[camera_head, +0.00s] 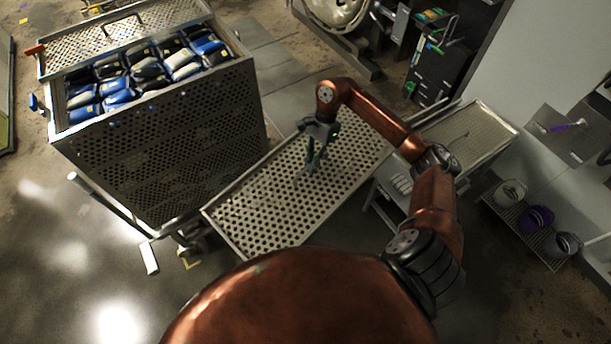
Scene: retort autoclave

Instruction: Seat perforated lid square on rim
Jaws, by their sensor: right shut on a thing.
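The perforated metal basket (165,150) stands at left, with its top open and several blue, black and white pouches (142,68) showing inside its rim (249,57). A flat, framed perforated panel (262,212), looking like a lid, lies to the right of the basket, clear of its rim. My right gripper (312,165) points down at the middle of this panel and is shut on it, probably at a handle; the fingers hide the exact grip. Another perforated panel (72,52) with a bar handle (108,26) shows at the basket's far side. My left gripper is out of view.
A second perforated surface (478,140) stands right of my right arm. A low rack (525,226) with purple and grey round items is at far right. A dark cabinet (440,65) stands at the back. Bare floor (60,235) lies in front of the basket.

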